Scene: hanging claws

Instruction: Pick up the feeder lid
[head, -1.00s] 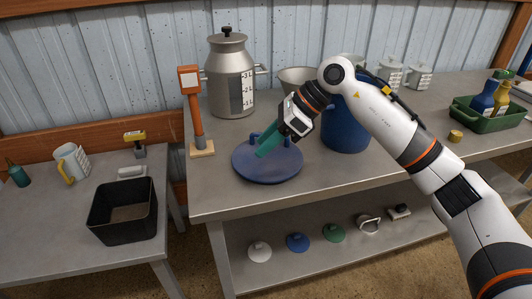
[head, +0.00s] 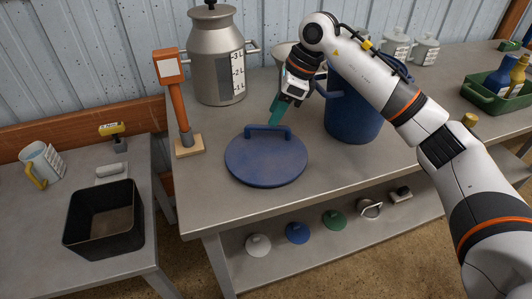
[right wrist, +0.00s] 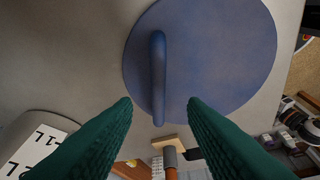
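The feeder lid (head: 266,163) is a round blue disc with a raised bar handle (head: 267,131), lying flat on the grey bench. My right gripper (head: 279,110) has teal fingers, which show just behind and right of the handle in the head view, apart from it. In the right wrist view the right gripper (right wrist: 158,104) is open and empty. The lid (right wrist: 215,60) fills the upper middle there, and its handle (right wrist: 158,75) runs lengthwise, its lower end in line with the gap between the fingertips. My left gripper is not in view.
A blue bucket (head: 352,115) stands right of the lid, close under my right arm. An orange post (head: 178,100) on a wooden base and a metal milk can (head: 217,70) stand left and behind. A black bin (head: 104,220) is on the lower left table. The bench front is clear.

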